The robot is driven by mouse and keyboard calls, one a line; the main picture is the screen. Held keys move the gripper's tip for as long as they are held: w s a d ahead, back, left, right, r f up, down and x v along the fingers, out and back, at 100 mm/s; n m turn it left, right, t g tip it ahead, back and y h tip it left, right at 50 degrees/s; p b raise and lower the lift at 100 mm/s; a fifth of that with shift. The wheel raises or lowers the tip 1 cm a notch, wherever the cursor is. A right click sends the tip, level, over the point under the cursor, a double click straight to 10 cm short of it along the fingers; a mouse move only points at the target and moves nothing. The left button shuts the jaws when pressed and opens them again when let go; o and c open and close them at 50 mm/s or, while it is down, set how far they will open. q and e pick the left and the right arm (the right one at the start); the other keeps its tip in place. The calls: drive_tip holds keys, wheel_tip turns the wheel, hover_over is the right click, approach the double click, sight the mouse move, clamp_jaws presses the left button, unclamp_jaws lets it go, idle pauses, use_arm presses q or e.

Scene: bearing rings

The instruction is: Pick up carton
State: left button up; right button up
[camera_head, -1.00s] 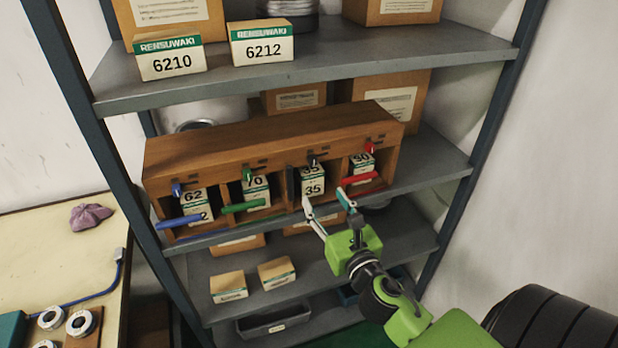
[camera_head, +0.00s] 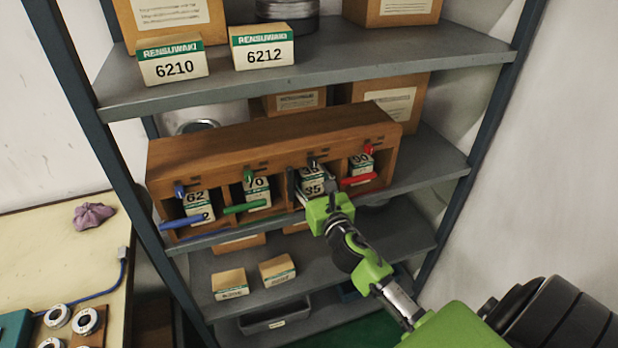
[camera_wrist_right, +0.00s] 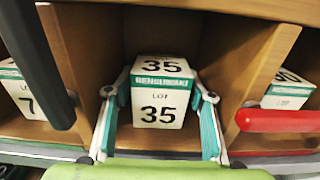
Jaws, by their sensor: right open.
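The carton marked 35 (camera_wrist_right: 158,105) is white with a green band and sits in the third compartment of the wooden rack; it also shows in the head view (camera_head: 312,180). My right gripper (camera_wrist_right: 160,115) is open, with one finger on each side of the carton. I cannot tell whether the fingers touch it. In the head view my right gripper (camera_head: 318,200) is in front of that compartment, its body hiding the carton's lower part and most of the fingers. My left gripper is not in view.
The wooden rack (camera_head: 262,145) stands on a grey shelf. A dark bar (camera_wrist_right: 38,65) is left of my right gripper and a red bar (camera_wrist_right: 280,121) is right of it. Cartons 62 (camera_head: 195,198), 70 (camera_head: 256,184) and 90 (camera_head: 361,162) sit in neighbouring compartments.

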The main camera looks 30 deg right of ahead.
drive_tip(key=shift+s, duration=0.1)
drive_tip(key=c, duration=1)
drive_tip(key=shift+r, duration=0.15)
clamp_jaws()
